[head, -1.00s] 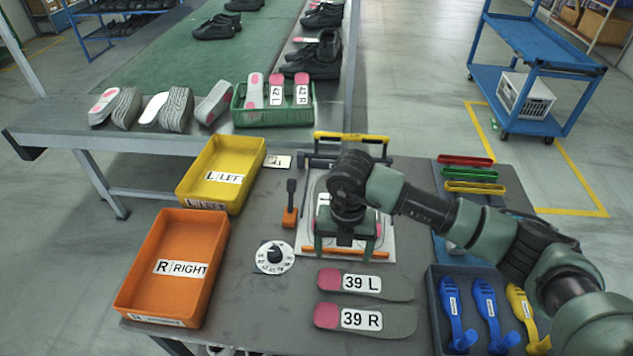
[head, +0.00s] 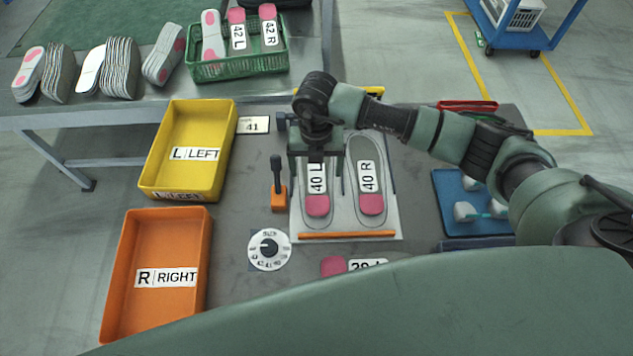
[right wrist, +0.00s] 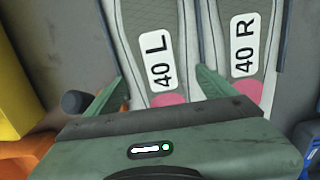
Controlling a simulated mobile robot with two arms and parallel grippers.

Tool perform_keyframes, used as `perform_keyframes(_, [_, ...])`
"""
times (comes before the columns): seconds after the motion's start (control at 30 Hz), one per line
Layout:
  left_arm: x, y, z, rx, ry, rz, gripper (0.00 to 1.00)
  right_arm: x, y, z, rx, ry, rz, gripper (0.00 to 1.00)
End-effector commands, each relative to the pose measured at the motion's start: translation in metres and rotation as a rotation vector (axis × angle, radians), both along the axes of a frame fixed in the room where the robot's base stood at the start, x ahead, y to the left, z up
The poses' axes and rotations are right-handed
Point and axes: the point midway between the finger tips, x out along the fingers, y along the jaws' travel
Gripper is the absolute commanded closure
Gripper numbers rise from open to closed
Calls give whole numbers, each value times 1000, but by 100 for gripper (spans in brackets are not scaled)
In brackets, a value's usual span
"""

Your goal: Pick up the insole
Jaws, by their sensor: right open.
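The grey insole marked 40 L (head: 318,188), with a pink heel, lies on the light plate (head: 293,228). A matching insole marked 40 R (head: 370,188) lies beside it on the right. My right gripper (head: 318,174) is open above the 40 L insole, its fingers to either side and hiding its far part. In the right wrist view the insole 40 L (right wrist: 157,60) lies between the open fingertips (right wrist: 161,75), and 40 R (right wrist: 242,45) is beside the right finger. Whether the fingers touch the insole is unclear. My left gripper is not in view.
A yellow LEFT bin (head: 228,130) and an orange RIGHT bin (head: 112,290) stand at left. An orange-based lever (head: 279,198) and a dial (head: 270,250) are left of the plate. A 39 insole (head: 333,266) is partly covered by my green body. A blue tray (head: 450,222) stands right.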

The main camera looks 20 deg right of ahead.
Motion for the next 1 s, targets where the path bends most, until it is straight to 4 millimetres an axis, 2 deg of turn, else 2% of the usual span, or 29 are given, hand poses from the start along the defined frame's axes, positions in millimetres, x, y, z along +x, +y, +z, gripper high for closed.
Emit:
perform_keyframes(0.07, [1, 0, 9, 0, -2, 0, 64, 0, -1, -11, 0, 5, -1, 15])
perform_keyframes(0.27, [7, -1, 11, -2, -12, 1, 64, 1, -1, -33, 1, 2, 1, 15])
perform_keyframes(0.87, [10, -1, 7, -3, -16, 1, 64, 1, -1, -38, 0, 1, 1, 15])
perform_keyframes(0.97, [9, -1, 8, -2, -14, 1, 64, 1, -1, -37, 0, 1, 1, 40])
perform_keyframes(1.0, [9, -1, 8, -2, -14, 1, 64, 1, -1, -37, 0, 1, 1, 52])
